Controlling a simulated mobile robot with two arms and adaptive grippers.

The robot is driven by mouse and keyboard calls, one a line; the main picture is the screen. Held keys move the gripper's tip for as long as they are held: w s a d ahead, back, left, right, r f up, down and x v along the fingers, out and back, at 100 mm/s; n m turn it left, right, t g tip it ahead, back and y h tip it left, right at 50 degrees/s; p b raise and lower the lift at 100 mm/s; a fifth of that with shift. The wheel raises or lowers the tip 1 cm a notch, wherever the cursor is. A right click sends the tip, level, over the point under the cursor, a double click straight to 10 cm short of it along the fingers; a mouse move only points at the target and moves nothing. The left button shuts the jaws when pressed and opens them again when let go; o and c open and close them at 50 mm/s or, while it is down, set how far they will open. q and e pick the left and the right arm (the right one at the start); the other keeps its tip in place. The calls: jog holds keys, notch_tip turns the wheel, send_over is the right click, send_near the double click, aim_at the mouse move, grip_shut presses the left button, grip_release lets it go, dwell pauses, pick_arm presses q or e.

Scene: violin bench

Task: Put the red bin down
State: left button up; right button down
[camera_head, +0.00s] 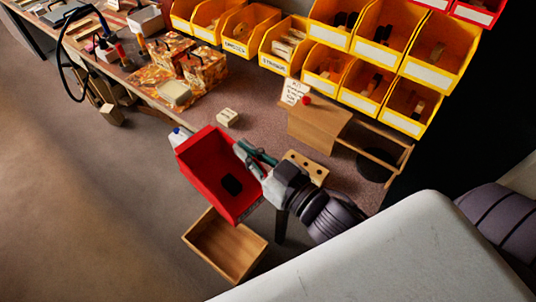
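The red bin (204,157) is near the middle of the head view, at the bench's front edge and above an open wooden drawer or box. Its open side faces my camera, and a small dark item (232,185) lies inside it. My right gripper (246,159) comes in from the right and is at the bin's right wall, with its fingers closed on that wall's rim. The bin appears held up rather than resting, though its underside is hidden. My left gripper is not in view.
The open wooden drawer (208,243) is below the bin. The bench top (262,122) has a clear patch behind it, with a small pale block (228,117) there. A wooden block with holes (306,168) is beside my gripper. Yellow bins (284,68) line the back.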

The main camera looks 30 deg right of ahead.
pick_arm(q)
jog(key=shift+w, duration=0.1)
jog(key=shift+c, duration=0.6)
pick_arm(e)
jog(key=w+a+r+n+g+y, duration=0.2)
jog(key=a+r+n+g+y, duration=0.1)
jog(key=a+r+n+y, duration=0.1)
jog(key=shift+a+r+y, duration=0.5)
jog(key=shift+a+y, duration=0.2)
jog(key=shift+a, duration=0.55)
